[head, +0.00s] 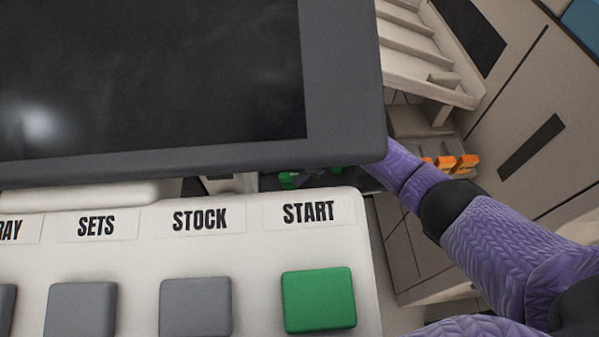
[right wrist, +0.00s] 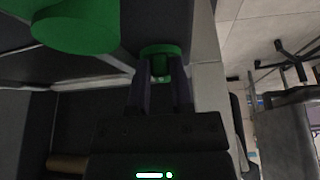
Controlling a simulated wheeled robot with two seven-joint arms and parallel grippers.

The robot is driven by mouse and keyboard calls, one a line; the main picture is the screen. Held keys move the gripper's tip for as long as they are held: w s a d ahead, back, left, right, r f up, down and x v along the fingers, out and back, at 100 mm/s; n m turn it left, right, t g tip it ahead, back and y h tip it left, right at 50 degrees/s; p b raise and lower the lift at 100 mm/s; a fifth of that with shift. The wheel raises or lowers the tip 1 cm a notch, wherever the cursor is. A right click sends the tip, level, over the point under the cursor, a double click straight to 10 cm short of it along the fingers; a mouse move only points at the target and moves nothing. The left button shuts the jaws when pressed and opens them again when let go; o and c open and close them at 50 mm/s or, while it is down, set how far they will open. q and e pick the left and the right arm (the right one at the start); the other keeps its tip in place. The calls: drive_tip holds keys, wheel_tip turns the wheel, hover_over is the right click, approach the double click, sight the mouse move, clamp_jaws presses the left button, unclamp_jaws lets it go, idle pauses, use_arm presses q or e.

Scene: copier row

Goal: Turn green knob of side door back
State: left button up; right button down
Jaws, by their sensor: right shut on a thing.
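A green knob (right wrist: 160,52) sits between the fingertips of my right gripper (right wrist: 160,75) in the right wrist view. The fingers are shut on it from both sides and hide part of it. In the head view, small green parts (head: 288,180) show in the gap under the large screen; I cannot tell which of them is the held knob. My purple right arm reaches in from the right and passes behind the screen's lower right corner, so its gripper is mostly hidden there. My left gripper is not in view.
A dark screen (head: 150,75) and a button panel (head: 200,255) with a green START button (head: 318,300) fill the near left. A larger green round part (right wrist: 75,28) is close beside the held knob. Orange parts (head: 466,163) and a slatted tray (head: 425,55) stand at right.

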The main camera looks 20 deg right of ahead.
drive_tip(key=c, duration=0.5)
unclamp_jaws()
